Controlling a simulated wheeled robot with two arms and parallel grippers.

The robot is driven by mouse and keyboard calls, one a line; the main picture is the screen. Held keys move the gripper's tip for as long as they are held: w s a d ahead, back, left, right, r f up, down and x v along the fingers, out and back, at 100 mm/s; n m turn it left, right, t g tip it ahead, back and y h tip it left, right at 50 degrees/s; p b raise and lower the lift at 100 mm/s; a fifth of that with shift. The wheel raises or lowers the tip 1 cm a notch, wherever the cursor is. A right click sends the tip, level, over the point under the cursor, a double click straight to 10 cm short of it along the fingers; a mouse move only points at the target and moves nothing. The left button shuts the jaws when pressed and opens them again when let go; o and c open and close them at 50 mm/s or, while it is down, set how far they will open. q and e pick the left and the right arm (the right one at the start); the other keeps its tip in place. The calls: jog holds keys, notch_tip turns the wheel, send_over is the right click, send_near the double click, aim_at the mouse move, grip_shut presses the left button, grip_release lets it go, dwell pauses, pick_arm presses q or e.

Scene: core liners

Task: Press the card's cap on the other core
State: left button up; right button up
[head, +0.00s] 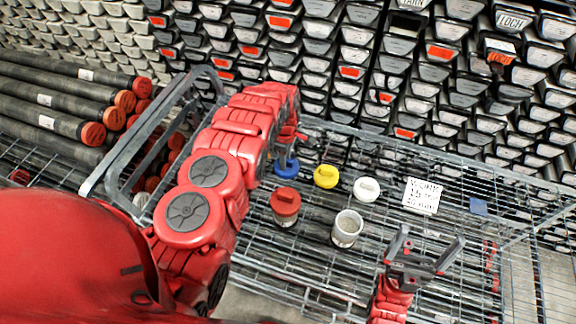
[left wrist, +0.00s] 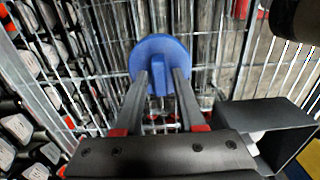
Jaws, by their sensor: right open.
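The blue cap (head: 286,171) is in the row of caps on the wire rack, left of the yellow cap (head: 326,176) and white cap (head: 366,189). My left gripper (head: 287,150) points down over it. In the left wrist view the fingers (left wrist: 161,76) lie either side of the blue cap's (left wrist: 158,46) rib, with a slim gap seeming to show. Whether they grip it is unclear. One core (head: 286,218) wears a red cap (head: 285,201); the other core (head: 347,230) is uncapped. The white card (head: 423,195) has small, partly unreadable print. My right gripper (head: 430,240) is open and empty.
Dark tubes with red and orange ends (head: 60,110) lie at the left. A grey tubular frame (head: 135,140) stands beside my left arm. Stacked trays (head: 400,75) fill the back. A small blue square (head: 479,207) lies right of the card.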

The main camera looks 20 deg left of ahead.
pick_arm(q)
grip_shut()
jog(key=shift+r+p, duration=0.6)
jog(key=shift+r, duration=0.65)
jog(key=shift+r+p, duration=0.6)
jog(key=shift+r, duration=1.2)
